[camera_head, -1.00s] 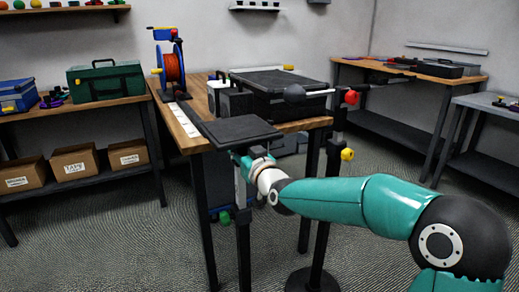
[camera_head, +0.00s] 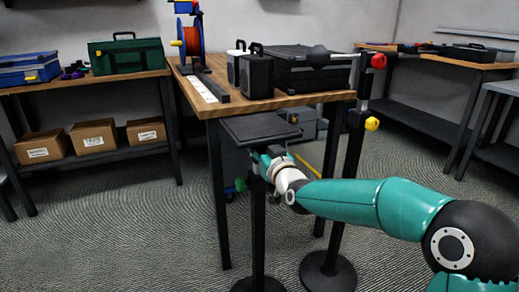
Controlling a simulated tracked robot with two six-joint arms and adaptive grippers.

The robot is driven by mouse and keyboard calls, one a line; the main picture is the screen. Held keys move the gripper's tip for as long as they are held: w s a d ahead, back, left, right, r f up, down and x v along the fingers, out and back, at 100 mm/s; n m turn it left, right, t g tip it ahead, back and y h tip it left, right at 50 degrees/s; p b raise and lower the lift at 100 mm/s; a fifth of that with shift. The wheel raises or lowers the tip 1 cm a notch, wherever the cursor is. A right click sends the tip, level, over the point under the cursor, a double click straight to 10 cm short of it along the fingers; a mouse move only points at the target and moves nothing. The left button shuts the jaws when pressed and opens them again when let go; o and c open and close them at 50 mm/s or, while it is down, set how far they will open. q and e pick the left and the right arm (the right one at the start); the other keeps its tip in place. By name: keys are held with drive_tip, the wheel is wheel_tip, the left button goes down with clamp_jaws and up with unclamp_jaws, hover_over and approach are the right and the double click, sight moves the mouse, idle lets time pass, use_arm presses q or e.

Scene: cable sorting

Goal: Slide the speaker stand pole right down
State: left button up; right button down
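The speaker stand has a flat dark top plate (camera_head: 262,127), just below the worktable's front edge. Its black pole runs down from the plate, with a green knob (camera_head: 240,185) at the collar. The lower tube (camera_head: 258,225) goes down to a base cut by the bottom edge. My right gripper (camera_head: 263,160) comes from the right and is shut on the pole just under the plate, close above the knob. Its fingertips are partly hidden. My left gripper is out of view.
A second stand (camera_head: 345,180) with red and yellow knobs and a round base (camera_head: 327,272) is close behind my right arm. Speakers (camera_head: 256,76), a black case (camera_head: 305,72) and a cable reel (camera_head: 190,42) are on the worktable (camera_head: 285,102).

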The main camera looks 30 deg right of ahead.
drive_tip(key=c, duration=0.9)
unclamp_jaws()
drive_tip(key=shift+f, duration=0.5)
drive_tip(key=shift+o, duration=0.5)
drive_tip(key=shift+r, duration=0.2)
drive_tip(key=s, duration=1.2)
drive_tip(key=shift+a, duration=0.35)
